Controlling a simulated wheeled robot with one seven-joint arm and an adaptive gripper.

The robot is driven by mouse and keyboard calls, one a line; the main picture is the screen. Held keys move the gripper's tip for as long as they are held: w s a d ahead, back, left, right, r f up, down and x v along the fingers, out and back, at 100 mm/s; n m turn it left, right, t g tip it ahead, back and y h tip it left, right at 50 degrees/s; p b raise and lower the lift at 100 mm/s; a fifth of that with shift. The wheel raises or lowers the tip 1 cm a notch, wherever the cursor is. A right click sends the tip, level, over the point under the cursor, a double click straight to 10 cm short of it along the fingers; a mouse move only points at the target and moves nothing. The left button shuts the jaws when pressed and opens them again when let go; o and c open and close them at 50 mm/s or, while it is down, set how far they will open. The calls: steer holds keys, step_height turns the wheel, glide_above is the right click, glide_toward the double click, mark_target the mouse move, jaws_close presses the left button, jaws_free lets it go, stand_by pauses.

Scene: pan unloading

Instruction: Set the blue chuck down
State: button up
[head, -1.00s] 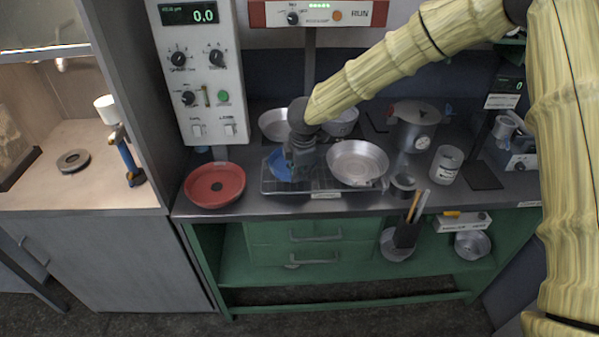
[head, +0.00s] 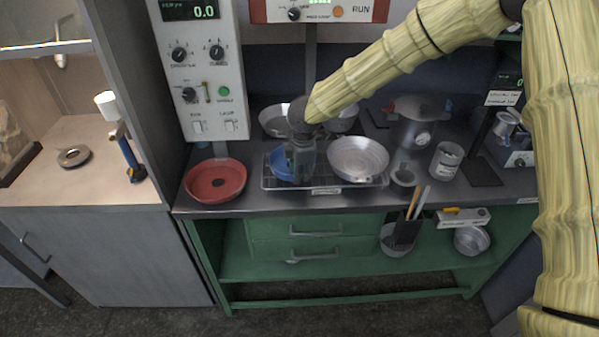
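The blue chuck (head: 281,164) shows in the head view as a round, shallow blue piece at the left part of a wire rack (head: 322,187) on the bench. My gripper (head: 301,172) points down at the right side of the chuck, overlapping its edge in the picture. My wrist and fingers hide part of the chuck. The fingertips are too small and dark to show whether they grip its rim. I cannot tell whether the chuck touches the rack or is just above it.
A silver pan (head: 357,159) stands close to the right of my gripper, with another pan (head: 275,120) behind. A red pan (head: 215,181) lies left of the rack. A pot with a dial (head: 419,120) and a white jar (head: 446,160) stand to the right.

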steer(key=b+v, duration=0.2)
steer(key=v, duration=0.9)
steer(key=shift+b, duration=0.3)
steer(key=shift+r, duration=0.15)
steer(key=shift+a, duration=0.1)
stand_by(0.7)
